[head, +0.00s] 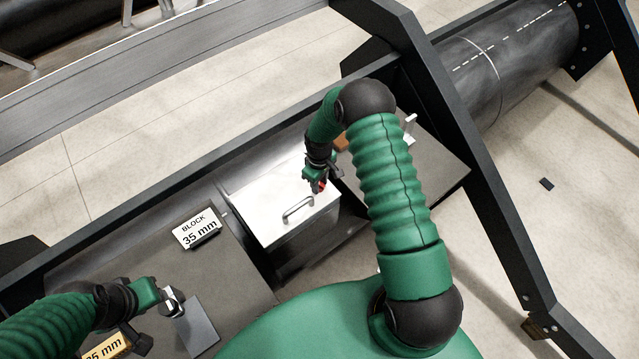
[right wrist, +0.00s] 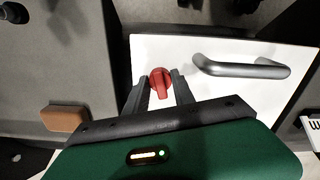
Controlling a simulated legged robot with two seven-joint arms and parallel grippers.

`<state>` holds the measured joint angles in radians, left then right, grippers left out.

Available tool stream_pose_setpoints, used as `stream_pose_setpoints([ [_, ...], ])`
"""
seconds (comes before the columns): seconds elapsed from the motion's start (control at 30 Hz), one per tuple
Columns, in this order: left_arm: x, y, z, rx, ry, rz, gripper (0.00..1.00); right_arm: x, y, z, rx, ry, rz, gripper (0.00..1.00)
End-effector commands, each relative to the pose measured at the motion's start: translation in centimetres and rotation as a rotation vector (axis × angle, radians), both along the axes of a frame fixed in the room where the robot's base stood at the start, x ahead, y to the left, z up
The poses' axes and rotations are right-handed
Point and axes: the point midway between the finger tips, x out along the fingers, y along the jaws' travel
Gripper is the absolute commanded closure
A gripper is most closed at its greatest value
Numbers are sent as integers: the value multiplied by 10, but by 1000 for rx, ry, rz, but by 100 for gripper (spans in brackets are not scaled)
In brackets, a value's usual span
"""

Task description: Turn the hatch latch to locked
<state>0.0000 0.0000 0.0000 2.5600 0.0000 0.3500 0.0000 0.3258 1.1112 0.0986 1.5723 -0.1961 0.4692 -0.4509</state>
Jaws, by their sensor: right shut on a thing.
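The hatch is a white lid (head: 265,215) with a grey bar handle (head: 298,210); it also shows in the right wrist view (right wrist: 215,48). The red latch (right wrist: 160,83) sits near one edge of the lid, beside the handle. Its narrow grip points down toward my gripper in the right wrist view. My right gripper (right wrist: 158,92) is shut on the latch, one finger on each side. In the head view my right gripper (head: 319,186) partly covers the latch. My left gripper (head: 171,302) is at the lower left, away from the hatch; its jaw state is unclear.
A sign reading "BLOCK 35 mm" (head: 200,228) stands on the dark deck left of the hatch. A brown block (right wrist: 65,118) lies on the panel on the hatch's other side. A dark frame beam (head: 470,165) rises at the right. A grey plate (head: 197,328) is near my left gripper.

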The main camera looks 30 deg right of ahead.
Motion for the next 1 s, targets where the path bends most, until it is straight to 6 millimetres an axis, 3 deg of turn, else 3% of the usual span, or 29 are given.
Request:
stream_pose_setpoints([
  [0.4,0,0,-5,0,0,0,64,5,0,2,-1,-13,-233,100],
  [1.0,0,0,-6,0,0,0,64,6,-1,3,-2,-15,-282,100],
])
